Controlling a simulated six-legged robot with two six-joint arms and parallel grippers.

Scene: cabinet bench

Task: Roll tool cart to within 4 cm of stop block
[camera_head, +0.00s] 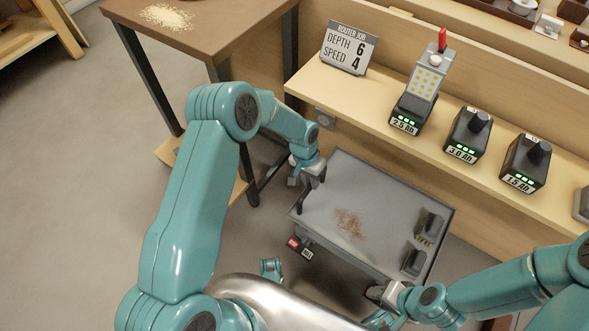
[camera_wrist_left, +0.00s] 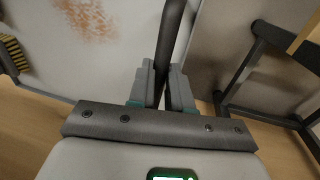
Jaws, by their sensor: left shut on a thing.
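The tool cart (camera_head: 385,195) has a grey top and stands below the bench shelf. My left gripper (camera_head: 308,178) is at the cart's left end. In the left wrist view its two fingers (camera_wrist_left: 164,85) are shut around a dark bar, the cart handle (camera_wrist_left: 172,38). The cart's grey top (camera_wrist_left: 45,65) shows beside the bar there. My right gripper (camera_head: 379,293) is at the cart's near right edge; I cannot tell its jaw state or whether it touches. I cannot make out the stop block in either view.
The bench shelf (camera_head: 375,105) behind holds a sign (camera_head: 347,48) and several battery units (camera_head: 467,134). A brown table (camera_head: 205,35) stands at upper left. Floor (camera_head: 70,190) is open at left.

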